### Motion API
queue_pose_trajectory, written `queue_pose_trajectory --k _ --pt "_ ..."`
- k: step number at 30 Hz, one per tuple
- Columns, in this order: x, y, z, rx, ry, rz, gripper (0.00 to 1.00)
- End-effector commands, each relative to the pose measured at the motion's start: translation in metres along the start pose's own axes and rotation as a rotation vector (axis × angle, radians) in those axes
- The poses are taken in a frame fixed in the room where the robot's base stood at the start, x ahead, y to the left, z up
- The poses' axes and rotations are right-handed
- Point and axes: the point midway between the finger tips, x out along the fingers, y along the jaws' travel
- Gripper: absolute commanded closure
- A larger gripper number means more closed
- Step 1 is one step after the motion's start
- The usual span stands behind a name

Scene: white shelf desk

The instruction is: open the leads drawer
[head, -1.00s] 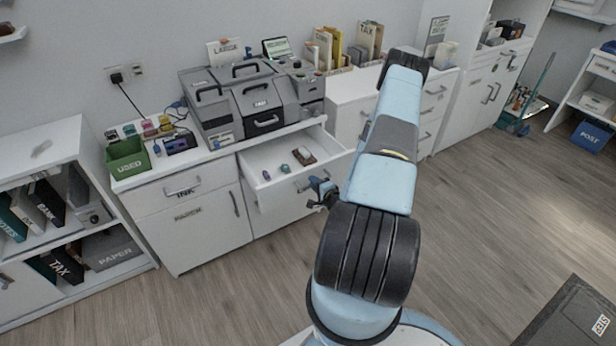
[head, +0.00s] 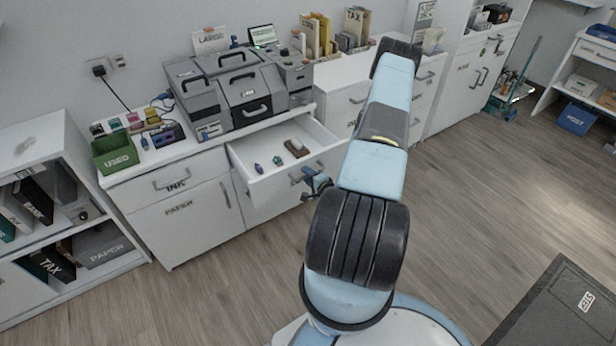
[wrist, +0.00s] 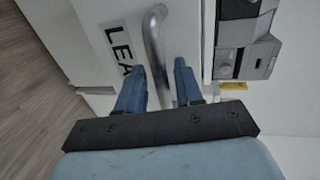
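The leads drawer (head: 272,192) is pulled out of the white desk in the head view, with its inside showing. A purple item (head: 258,168), a teal item (head: 278,160) and a brown block (head: 297,147) lie in it. In the wrist view its front carries a label starting "LEA" (wrist: 120,45), the rest hidden by a finger. A grey bar handle (wrist: 153,35) runs down between the fingers. My gripper (wrist: 160,80) is at this handle, its fingers apart with narrow gaps beside the bar. It also shows at the drawer front in the head view (head: 316,184).
The INK drawer (head: 175,185) and PAPER door (head: 185,222) beside it are shut. Grey machines (head: 240,92) and a green USED bin (head: 115,153) stand on the desktop. A low shelf (head: 50,190) is at left. Floor before the desk is clear.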

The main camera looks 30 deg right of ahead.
Motion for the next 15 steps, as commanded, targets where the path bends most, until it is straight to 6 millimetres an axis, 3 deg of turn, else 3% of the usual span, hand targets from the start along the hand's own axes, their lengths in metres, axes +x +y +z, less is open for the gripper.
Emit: queue_pose_trajectory --k 8,15 --pt "-0.018 0.000 -0.001 0.000 0.003 0.000 0.65" --pt "-0.063 0.001 -0.001 0.002 0.004 0.001 0.65"
